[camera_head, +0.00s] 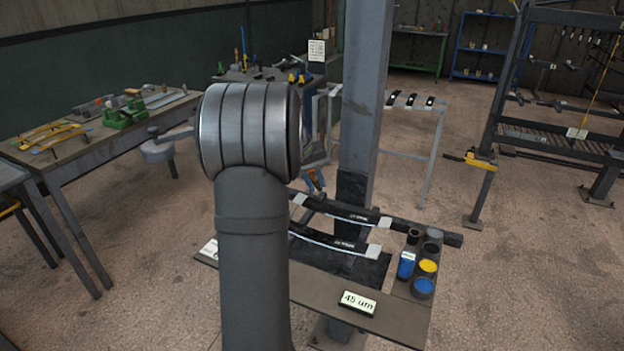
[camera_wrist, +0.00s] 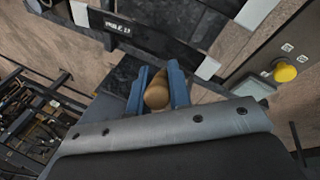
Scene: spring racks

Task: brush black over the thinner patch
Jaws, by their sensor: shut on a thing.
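In the wrist view my gripper (camera_wrist: 158,86) has its two blue fingers shut on a rounded wooden handle (camera_wrist: 156,95), which looks like the brush's. Its bristles are hidden. A black spring (camera_wrist: 155,38) with white ends and a printed label lies beyond the fingers; I cannot tell whether the brush touches it. In the head view, two black curved springs lie on the rack, the rear one (camera_head: 345,211) and the front one (camera_head: 330,240), each with pale ends. No thinner patch can be made out.
A card reading 45 um (camera_head: 357,303) is on the front board. A grey post (camera_head: 364,110) rises behind the springs. A cluttered bench (camera_head: 80,150) stands left.

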